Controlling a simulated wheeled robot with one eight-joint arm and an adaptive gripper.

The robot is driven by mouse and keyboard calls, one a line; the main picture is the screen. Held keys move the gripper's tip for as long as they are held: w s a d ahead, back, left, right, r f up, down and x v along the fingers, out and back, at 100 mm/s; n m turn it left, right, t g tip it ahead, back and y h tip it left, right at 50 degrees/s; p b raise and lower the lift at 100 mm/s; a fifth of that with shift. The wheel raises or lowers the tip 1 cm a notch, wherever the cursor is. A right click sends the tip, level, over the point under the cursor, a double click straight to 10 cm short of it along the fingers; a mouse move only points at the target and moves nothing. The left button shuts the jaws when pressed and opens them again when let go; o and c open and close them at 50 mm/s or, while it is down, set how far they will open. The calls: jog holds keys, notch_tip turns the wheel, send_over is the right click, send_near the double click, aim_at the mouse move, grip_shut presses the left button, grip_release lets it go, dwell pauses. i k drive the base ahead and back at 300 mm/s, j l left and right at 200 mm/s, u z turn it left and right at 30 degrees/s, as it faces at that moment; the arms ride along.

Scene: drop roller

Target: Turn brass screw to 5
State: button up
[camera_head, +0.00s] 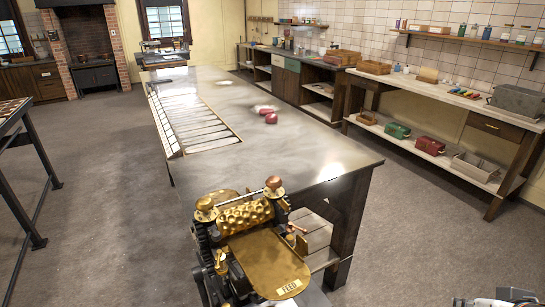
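The drop roller machine (262,262) stands at the near end of the long table. It has an embossed brass roller (245,216) and a brass plate marked FEED (289,288) in front. A round brass screw knob (204,204) tops its left post. A copper-coloured knob (274,185) tops the right post. I cannot read any dial number or pointer on either knob. Only a piece of my own arm shows at the bottom right edge. My gripper's fingers are not visible, and nothing of mine touches the machine.
The long grey table (300,150) runs away behind the machine, with red items (270,117) and a slatted rack (190,122) on it. A wooden bench (455,95) with boxes lines the right wall. Open floor (425,220) lies between them. A dark-framed table (20,125) stands at left.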

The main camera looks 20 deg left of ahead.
aim_at(204, 203)
jog(key=u, duration=1.7)
